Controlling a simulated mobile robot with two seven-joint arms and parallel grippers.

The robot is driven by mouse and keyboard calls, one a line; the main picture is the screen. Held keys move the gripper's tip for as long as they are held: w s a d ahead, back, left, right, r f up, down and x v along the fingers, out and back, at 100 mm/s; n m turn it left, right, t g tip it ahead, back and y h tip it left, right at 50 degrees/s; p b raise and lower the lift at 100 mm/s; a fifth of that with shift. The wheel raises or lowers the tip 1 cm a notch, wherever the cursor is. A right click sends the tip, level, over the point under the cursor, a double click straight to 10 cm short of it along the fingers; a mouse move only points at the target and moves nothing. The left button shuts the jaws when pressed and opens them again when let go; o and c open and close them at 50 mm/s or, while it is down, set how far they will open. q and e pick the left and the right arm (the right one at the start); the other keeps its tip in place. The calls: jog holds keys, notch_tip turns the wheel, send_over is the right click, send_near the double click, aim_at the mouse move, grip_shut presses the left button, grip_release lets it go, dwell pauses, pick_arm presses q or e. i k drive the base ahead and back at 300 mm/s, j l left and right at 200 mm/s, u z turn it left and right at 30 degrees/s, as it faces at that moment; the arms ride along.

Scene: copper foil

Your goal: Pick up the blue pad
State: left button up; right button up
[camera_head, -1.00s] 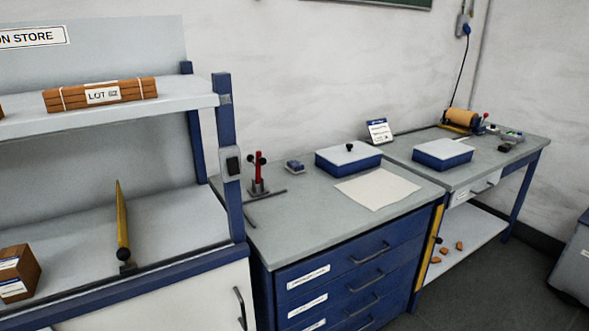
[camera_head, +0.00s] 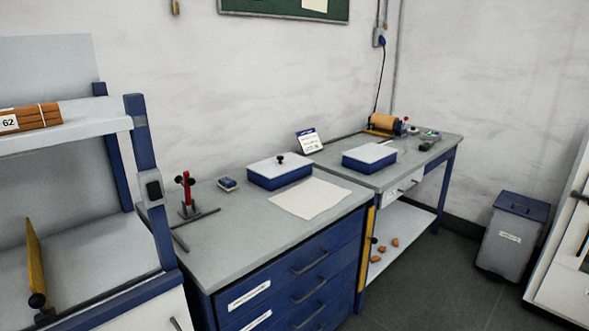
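A small blue pad (camera_head: 227,184) with a greyish top lies on the grey top of the blue drawer cabinet (camera_head: 231,254). It sits between the red clamp-like stand (camera_head: 187,193) on its left and a blue box with a white lid (camera_head: 280,171) on its right. Nothing covers the pad. Neither of my grippers shows in the head view.
A cream sheet (camera_head: 309,198) lies in front of the lidded box. A shelf unit (camera_head: 147,165) stands at the left. A grey bin (camera_head: 512,236) stands at the right.

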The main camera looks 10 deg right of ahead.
aim_at(227, 184)
jog(key=l+u, duration=0.15)
jog(key=u, duration=0.95)
jog(key=l+u, duration=0.45)
jog(key=k+l+u, duration=0.15)
jog(key=l+u, duration=0.3)
jog(key=k+l+u, duration=0.1)
jog(key=l, duration=0.25)
jog(key=k+l+u, duration=0.1)
jog(key=l, duration=0.3)
jog(key=k+l+u, duration=0.1)
jog(key=k+l, duration=0.15)
jog(key=l, duration=0.1)
